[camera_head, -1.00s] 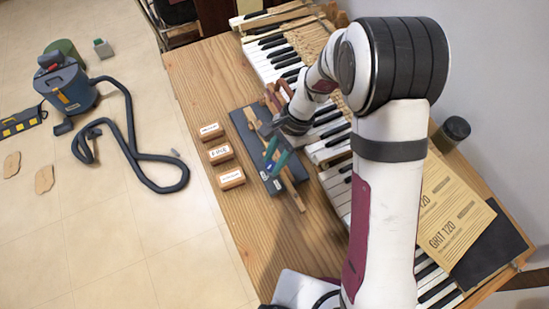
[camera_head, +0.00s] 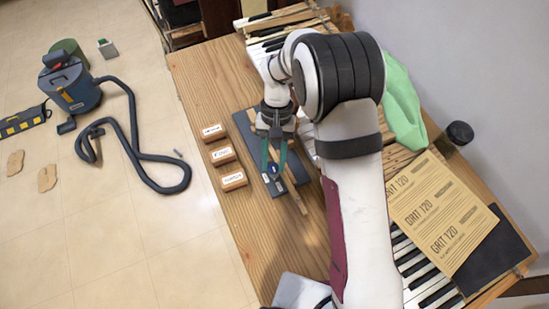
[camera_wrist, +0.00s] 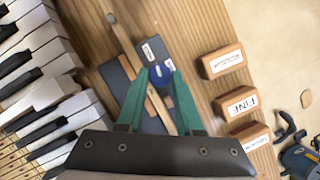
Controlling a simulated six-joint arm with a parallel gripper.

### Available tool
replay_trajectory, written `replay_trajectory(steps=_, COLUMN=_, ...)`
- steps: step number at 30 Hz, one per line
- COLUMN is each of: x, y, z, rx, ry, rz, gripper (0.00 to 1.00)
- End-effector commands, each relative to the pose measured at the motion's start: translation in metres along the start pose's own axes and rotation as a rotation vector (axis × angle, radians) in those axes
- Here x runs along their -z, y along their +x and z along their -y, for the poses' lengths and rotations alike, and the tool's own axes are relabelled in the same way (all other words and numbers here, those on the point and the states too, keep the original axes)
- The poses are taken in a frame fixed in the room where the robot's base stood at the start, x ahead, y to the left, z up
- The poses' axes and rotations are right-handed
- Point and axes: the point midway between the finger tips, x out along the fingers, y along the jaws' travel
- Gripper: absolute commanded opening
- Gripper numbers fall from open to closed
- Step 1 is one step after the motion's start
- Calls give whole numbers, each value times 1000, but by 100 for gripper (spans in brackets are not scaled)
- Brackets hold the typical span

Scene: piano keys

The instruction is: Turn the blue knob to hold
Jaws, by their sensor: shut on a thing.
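The blue knob (camera_head: 274,169) sits on a dark plate (camera_head: 241,122) on the wooden table. My gripper (camera_head: 273,165) reaches down over the plate, with its two teal fingers on either side of the knob. In the wrist view, the fingertips of my gripper (camera_wrist: 160,75) are closed on the sides of the blue knob (camera_wrist: 157,71). Small white labels (camera_wrist: 148,53) lie beside the knob on the plate; their words are too small to read. A thin wooden strip (camera_wrist: 125,43) crosses the plate and passes between the fingers.
Three wooden blocks (camera_head: 223,156) with white labels stand left of the plate; one reads FINE (camera_wrist: 240,102). Piano keys (camera_head: 432,284) run along the right. Grit 120 sheets (camera_head: 436,212) and a green cloth (camera_head: 402,105) lie to the right. Table is clear below the blocks.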

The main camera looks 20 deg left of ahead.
Motion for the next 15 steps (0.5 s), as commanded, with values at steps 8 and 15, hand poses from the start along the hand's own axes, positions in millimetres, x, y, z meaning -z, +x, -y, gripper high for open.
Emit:
replay_trajectory(steps=8, x=0, y=0, z=2, rx=-47, ry=-117, rz=1, gripper=0)
replay_trajectory(steps=15, x=-1, y=0, z=2, rx=-66, ry=-161, rz=2, gripper=0)
